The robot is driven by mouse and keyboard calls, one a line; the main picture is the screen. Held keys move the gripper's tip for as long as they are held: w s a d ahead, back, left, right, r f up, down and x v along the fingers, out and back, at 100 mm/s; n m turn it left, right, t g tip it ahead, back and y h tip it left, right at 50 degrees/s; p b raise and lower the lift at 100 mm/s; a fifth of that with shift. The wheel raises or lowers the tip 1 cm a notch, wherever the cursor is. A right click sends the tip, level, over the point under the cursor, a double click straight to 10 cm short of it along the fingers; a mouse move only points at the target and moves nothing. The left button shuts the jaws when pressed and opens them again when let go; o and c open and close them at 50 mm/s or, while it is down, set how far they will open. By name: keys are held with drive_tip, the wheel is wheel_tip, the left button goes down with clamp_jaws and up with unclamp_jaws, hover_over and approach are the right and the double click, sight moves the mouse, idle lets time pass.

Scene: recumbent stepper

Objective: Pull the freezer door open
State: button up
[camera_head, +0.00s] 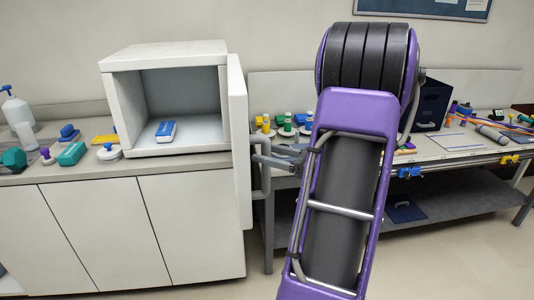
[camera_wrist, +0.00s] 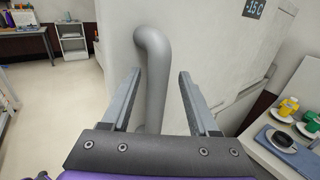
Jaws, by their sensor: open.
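The freezer (camera_head: 160,52) is a white box on the counter, with its front open to view. Its door (camera_head: 239,130) stands swung out at the freezer's right side, seen nearly edge-on. A grey tubular handle (camera_head: 266,180) is on the door's outer face. My gripper (camera_head: 260,160) is open at the handle. In the wrist view my gripper (camera_wrist: 160,75) has one finger on each side of the handle (camera_wrist: 154,60), with gaps showing. The door's outer face (camera_wrist: 215,45) is behind it and bears a "-15 C" label. Whether a finger touches the handle is unclear.
A blue and white box (camera_head: 165,130) lies inside the freezer. Bottles and small coloured items stand on the counter (camera_head: 90,172) at left. A cluttered workbench (camera_head: 450,150) is behind my arm at right. Floor is clear at the left of the wrist view.

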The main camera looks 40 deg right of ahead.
drive_tip(key=v, duration=1.7)
drive_tip(key=shift+b, duration=0.35)
drive_tip(key=shift+w, duration=0.1)
